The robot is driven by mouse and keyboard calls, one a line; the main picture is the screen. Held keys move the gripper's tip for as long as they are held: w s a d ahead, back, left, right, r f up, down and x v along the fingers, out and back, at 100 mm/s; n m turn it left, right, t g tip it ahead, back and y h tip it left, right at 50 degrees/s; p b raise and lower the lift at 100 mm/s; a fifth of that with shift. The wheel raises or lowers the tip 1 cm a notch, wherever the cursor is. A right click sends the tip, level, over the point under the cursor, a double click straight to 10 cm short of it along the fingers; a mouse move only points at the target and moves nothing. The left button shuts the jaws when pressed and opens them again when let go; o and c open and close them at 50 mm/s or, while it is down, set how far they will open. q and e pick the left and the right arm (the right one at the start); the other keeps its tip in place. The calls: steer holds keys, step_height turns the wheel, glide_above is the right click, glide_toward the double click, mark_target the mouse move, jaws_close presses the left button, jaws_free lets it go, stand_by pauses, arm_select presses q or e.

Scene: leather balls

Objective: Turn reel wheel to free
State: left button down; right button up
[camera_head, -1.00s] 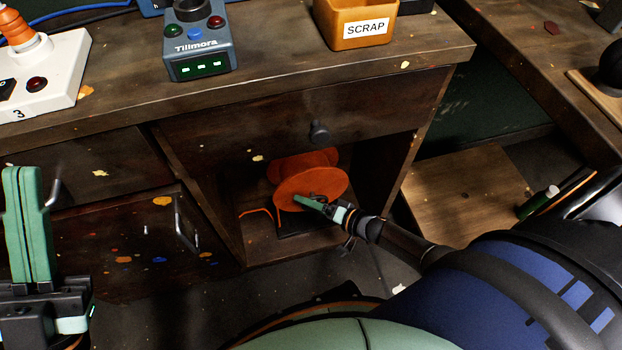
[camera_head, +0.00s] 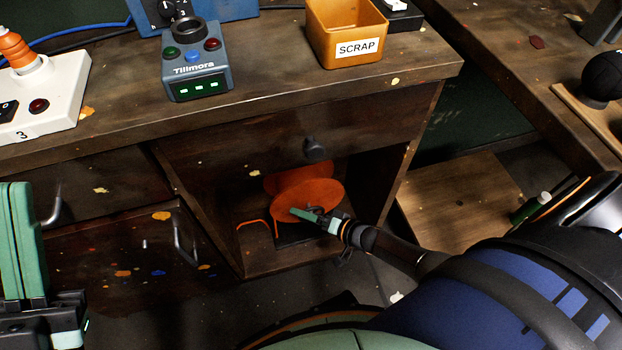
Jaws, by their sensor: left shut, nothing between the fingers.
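The reel wheel is an orange spool (camera_head: 310,190) in the open compartment under the bench drawer, with an orange strand hanging at its left. My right gripper (camera_head: 300,214) reaches in from the right, its green fingers at the front face of the reel's near disc. Whether they touch or grip anything there is too small to tell. My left gripper (camera_head: 20,240) is at the far left edge, its green fingers upright and together, empty and away from the reel.
The bench top holds a grey Tillmora control box (camera_head: 197,70), a yellow SCRAP bin (camera_head: 340,20) and a white switch box (camera_head: 45,95). A drawer with a dark knob (camera_head: 316,148) is above the reel. The compartment side walls flank my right gripper.

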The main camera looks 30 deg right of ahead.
arm_select(q)
steer(key=w+a+f+n+g+y+p, duration=0.1)
steer(key=w+f+n+g+y+p, duration=0.1)
steer(key=f+y, duration=0.3)
steer(key=w+a+f+n+g+y+p, duration=0.1)
steer(key=w+f+n+y, duration=0.4)
steer(key=f, duration=0.6)
steer(key=shift+n+g+p, duration=0.3)
steer(key=shift+g+p, duration=0.5)
steer(key=shift+p, duration=0.6)
arm_select(e)
steer(key=v, duration=1.2)
steer(key=shift+s, duration=0.25)
arm_select(q)
steer(key=shift+w+r, duration=0.1)
arm_select(e)
steer(key=shift+r, duration=0.1)
